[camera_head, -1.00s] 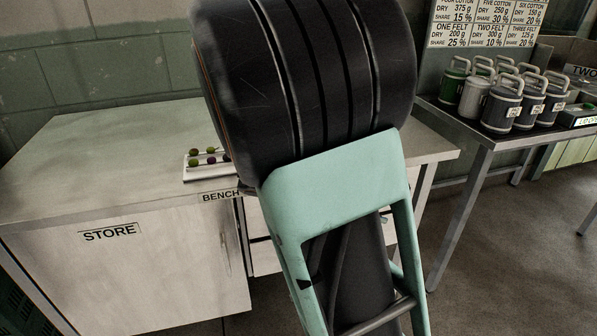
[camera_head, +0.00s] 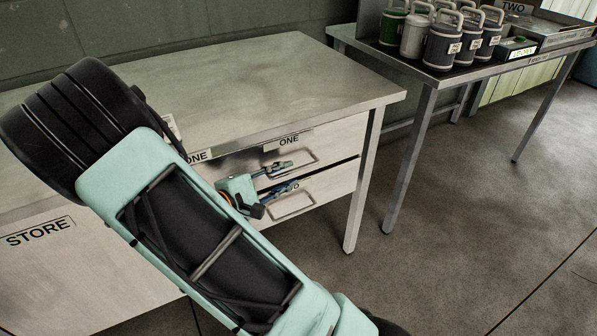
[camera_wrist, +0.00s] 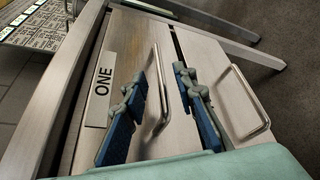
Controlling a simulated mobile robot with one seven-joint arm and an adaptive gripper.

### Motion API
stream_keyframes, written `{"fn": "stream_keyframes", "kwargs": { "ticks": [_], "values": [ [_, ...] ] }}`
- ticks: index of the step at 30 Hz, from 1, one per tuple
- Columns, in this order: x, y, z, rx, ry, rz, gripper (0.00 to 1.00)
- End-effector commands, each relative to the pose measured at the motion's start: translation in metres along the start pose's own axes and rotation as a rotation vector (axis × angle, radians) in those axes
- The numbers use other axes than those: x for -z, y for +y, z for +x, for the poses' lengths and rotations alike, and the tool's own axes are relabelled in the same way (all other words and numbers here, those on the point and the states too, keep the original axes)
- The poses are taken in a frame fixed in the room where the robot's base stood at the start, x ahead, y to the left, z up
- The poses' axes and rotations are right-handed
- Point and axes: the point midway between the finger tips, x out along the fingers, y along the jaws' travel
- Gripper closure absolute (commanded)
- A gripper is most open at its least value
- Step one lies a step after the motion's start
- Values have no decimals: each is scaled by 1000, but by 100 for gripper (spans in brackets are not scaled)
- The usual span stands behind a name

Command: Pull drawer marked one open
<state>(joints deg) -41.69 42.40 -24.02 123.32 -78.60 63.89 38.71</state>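Drawer one (camera_head: 328,135) is the upper drawer under the bench, with a ONE label and a metal bar handle. Its front looks about level with the drawer below. In the wrist view the ONE label (camera_wrist: 101,98) lies left of the handle (camera_wrist: 164,112). My gripper (camera_head: 287,176) is in front of the drawers; its blue-padded fingers are apart. In the wrist view my gripper (camera_wrist: 161,80) has one finger on each side of drawer one's handle, with nothing clasped. Whether a finger touches the handle I cannot tell.
The lower drawer (camera_head: 335,183) has its own handle (camera_wrist: 262,105), just beyond the right finger in the wrist view. The bench top (camera_head: 270,85) is above. A cabinet marked STORE (camera_head: 60,275) is at left. A side table (camera_head: 480,78) holds several canisters. The floor right is clear.

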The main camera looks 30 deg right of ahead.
Motion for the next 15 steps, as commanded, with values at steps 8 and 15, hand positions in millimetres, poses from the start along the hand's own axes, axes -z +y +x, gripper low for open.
{"fn": "stream_keyframes", "kwargs": {
  "ticks": [8,15],
  "values": [
    [0,-1,43,0,-2,1,74],
    [0,0,52,0,0,0,74]
  ]
}}
